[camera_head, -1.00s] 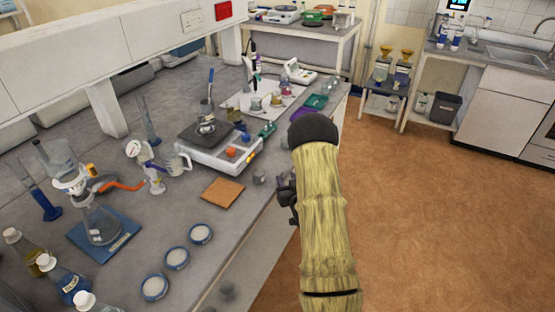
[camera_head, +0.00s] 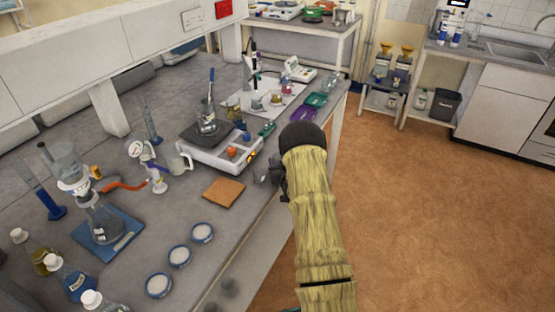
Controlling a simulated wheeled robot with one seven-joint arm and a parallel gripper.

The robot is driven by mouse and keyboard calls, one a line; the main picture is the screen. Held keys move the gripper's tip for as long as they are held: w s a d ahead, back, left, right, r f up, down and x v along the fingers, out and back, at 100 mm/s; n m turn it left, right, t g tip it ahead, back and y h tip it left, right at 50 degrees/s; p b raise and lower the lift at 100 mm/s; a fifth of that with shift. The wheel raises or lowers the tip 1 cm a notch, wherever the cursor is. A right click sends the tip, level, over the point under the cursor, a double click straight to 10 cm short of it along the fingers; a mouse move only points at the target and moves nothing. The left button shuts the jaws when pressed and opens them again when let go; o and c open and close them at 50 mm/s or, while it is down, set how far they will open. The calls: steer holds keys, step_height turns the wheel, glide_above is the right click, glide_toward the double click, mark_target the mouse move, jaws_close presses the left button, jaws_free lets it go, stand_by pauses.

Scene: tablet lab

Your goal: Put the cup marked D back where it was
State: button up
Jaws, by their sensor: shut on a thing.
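My gripper (camera_head: 275,174) is at the bench's right edge, partly hidden by my straw-yellow arm and its dark joint. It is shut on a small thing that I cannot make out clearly. A small greyish item (camera_head: 261,173) shows just left of the gripper, close to the brown square mat (camera_head: 224,192). I cannot tell whether it is a cup or whether the gripper touches it. No letter D is readable in the view.
Three round white dishes (camera_head: 202,233) with blue rims lie in a row at the front. A white balance (camera_head: 221,158) with a beaker stands behind the mat. A flask on a blue plate (camera_head: 113,225) and several bottles are at left. Bench around the dishes is clear.

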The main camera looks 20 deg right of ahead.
steer(key=shift+w+d, duration=0.1)
steer(key=shift+w, duration=0.7)
steer(key=shift+w+p, duration=0.15)
steer(key=shift+p, duration=0.35)
steer(key=shift+f, duration=0.3)
steer(key=shift+f, duration=0.15)
steer(key=o, duration=0.9)
steer(key=shift+r, duration=0.2)
steer(key=s, duration=0.4)
steer(key=s+a+r+b, duration=0.1)
steer(key=s, duration=0.3)
steer(key=s+b, duration=0.1)
steer(key=s, duration=0.3)
steer(key=shift+a+r, duration=0.25)
steer(key=shift+r, duration=0.1)
steer(key=shift+w, duration=0.1)
